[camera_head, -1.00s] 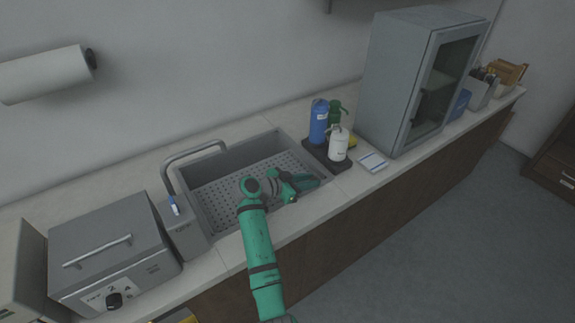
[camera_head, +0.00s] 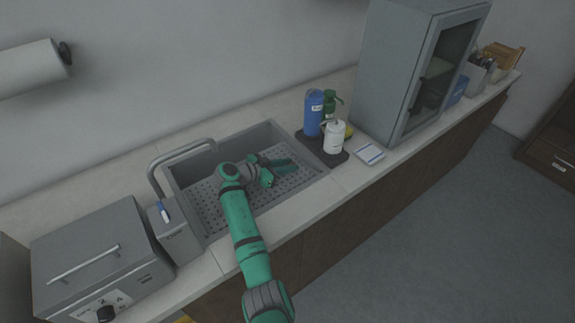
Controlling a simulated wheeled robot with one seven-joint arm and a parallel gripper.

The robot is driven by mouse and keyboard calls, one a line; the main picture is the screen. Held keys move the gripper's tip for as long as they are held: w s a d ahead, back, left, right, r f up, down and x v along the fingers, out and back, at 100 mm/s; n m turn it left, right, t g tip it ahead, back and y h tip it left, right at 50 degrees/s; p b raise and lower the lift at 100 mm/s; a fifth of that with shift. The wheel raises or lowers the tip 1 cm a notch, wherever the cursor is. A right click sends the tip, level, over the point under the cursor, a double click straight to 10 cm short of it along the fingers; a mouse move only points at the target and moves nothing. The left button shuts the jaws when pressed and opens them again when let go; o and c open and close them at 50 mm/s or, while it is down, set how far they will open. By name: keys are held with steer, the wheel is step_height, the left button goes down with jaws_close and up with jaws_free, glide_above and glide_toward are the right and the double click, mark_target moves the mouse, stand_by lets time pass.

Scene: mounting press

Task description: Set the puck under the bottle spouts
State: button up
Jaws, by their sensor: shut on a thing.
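My gripper (camera_head: 284,166) is over the right part of the sink, with its fingers pointing right toward the bottles. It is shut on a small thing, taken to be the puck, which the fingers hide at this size. A blue bottle (camera_head: 314,115), a green bottle (camera_head: 332,102) and a white bottle (camera_head: 333,138) stand upright on a dark tray (camera_head: 309,147), right of the sink. My gripper is left of this tray and apart from it. The bottle spouts are too small to make out well.
The grey sink (camera_head: 180,169) has a perforated floor and a curved faucet (camera_head: 182,149). A grey boxy machine (camera_head: 100,250) is at the left. A white-and-blue pad (camera_head: 369,154) lies right of the tray, before a tall glass-door cabinet (camera_head: 405,70). A yellow item (camera_head: 349,131) sits behind the white bottle.

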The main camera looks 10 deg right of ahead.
steer(key=shift+a, duration=0.15)
steer(key=o, duration=1)
steer(key=shift+w, duration=0.1)
steer(key=shift+v, duration=3.85)
steer(key=shift+r, duration=0.1)
